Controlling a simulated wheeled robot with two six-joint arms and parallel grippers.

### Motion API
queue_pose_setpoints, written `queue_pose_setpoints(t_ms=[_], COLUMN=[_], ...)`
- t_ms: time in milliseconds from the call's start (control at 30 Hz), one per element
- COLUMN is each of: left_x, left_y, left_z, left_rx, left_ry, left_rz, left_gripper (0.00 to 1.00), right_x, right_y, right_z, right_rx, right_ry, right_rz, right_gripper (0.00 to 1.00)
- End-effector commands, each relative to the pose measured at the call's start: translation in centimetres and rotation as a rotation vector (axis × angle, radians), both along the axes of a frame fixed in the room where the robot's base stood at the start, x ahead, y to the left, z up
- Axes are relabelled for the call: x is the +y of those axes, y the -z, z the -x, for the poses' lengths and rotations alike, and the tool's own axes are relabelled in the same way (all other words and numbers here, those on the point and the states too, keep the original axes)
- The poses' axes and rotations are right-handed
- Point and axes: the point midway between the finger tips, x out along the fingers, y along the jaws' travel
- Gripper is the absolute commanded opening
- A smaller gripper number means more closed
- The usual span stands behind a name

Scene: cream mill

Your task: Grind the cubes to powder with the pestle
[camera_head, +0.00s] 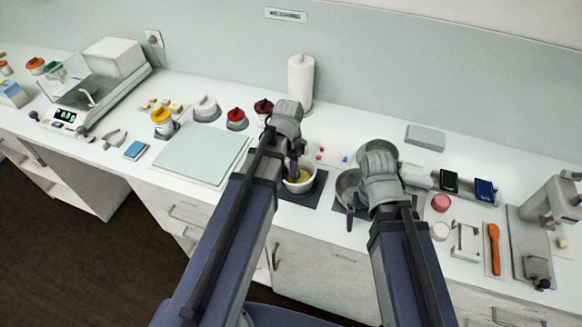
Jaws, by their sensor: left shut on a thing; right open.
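A white mortar (313,187) stands on a dark mat (312,200) in the middle of the counter, with yellow material (303,176) inside. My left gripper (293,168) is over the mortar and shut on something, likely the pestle. The gripper and arm hide most of what it holds. I cannot tell whether the yellow material is cubes or powder. My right gripper (352,212) is open, to the right of the mortar, near a grey round pan or bowl (346,186) that the arm partly covers.
Small pink and blue pieces (320,155) lie behind the mortar. A paper roll (300,80) stands at the back. A pale green board (205,154) and lidded jars (206,108) are left. An orange spatula (494,248) and a metal stand device (545,215) are right.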

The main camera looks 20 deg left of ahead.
Motion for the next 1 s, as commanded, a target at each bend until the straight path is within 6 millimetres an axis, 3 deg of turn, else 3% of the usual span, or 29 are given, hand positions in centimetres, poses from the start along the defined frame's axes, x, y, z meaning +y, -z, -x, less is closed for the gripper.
queue_pose_setpoints(t_ms=[33, 100, 700, 1000], left_x=[0.2, 0.1, -1.6, -1.9], left_y=[0.1, 0.2, -0.1, 0.0], left_z=[1.1, 1.5, 3.0, 2.7], left_rx=[0.012, 0.013, 0.01, 0.008], left_ry=[-0.003, -0.003, 0.0, 0.0], left_rz=[-0.004, -0.003, 0.001, 0.002], left_gripper=[0.0, 0.0, 0.0, 0.0], right_x=[0.0, 0.0, 0.0, 0.0], right_y=[0.1, 0.2, -0.1, 0.0], right_z=[0.0, 0.0, 0.0, 0.0], right_rx=[0.0, 0.0, 0.0, 0.0], right_ry=[0.0, 0.0, 0.0, 0.0], right_rz=[0.0, 0.0, 0.0, 0.0], right_gripper=[1.0, 1.0, 1.0, 1.0])
